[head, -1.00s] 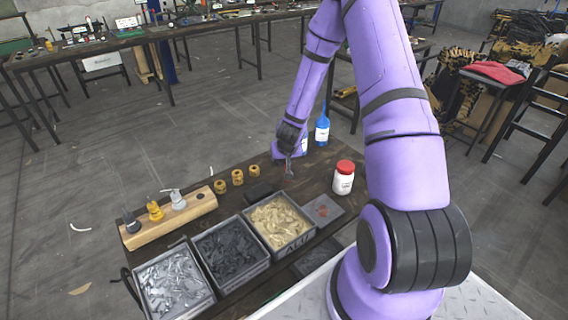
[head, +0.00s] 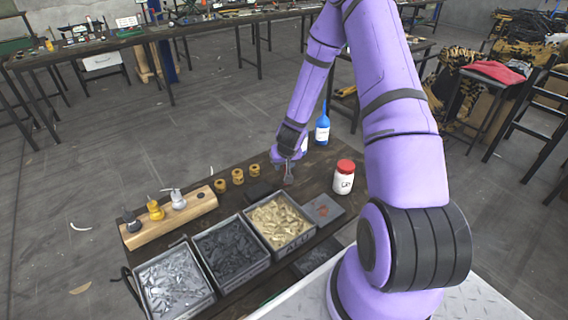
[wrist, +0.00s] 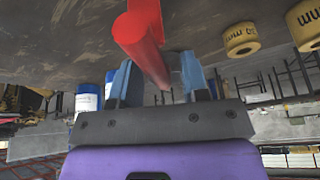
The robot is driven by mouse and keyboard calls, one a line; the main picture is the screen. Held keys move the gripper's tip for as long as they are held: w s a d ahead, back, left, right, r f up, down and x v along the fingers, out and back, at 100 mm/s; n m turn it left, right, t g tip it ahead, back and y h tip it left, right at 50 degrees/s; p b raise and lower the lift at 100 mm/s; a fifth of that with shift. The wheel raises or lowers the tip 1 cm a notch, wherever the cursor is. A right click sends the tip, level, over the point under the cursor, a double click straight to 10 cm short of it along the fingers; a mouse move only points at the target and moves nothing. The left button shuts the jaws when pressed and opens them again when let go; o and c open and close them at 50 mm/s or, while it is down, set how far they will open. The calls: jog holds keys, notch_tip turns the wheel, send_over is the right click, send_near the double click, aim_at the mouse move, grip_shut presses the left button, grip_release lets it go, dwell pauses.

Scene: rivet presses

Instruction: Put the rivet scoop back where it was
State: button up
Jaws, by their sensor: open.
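My gripper (head: 288,178) is low over the dark bench between the brass-coloured rings and the red-lidded jar. In the wrist view its two blue-grey fingers (wrist: 158,75) stand apart. A thick red handle (wrist: 138,36), which I take to be the rivet scoop's, reaches down between them, with a gap showing on either side. In the head view only a small reddish patch shows under the fingertips. The scoop's bowl is not clear in either view, and I cannot tell how it rests.
Three bins hold silvery, dark and tan (head: 278,222) pieces. A grey plate (head: 325,210) with a reddish mark lies right of them. Close by are the red-lidded jar (head: 343,178), a blue bottle (head: 322,130), brass rings (head: 237,176) and a wooden block (head: 172,220) with nozzle-like tools.

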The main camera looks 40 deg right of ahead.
jog(key=v, duration=1.1)
jog(key=shift+r, duration=0.1)
jog(key=s+a+r+n+y, duration=0.15)
jog(key=a+r, duration=0.25)
jog(key=r, duration=0.4)
jog(key=s+a+r+n+t, duration=0.1)
jog(key=s+a+r, duration=0.2)
jog(key=r, duration=0.5)
jog(key=s+a+r+n+y, duration=0.1)
jog(key=s+a+r, duration=0.25)
jog(key=r, duration=0.35)
jog(key=s+a+r, duration=0.1)
jog(key=s+r, duration=0.4)
jog(key=s, duration=0.4)
jog(key=s+a+r+h, duration=0.1)
jog(key=s+r, duration=0.5)
jog(key=s, duration=0.4)
jog(key=shift+a+r+n, duration=0.3)
jog(key=shift+a+n, duration=0.05)
jog(key=shift+a, duration=0.05)
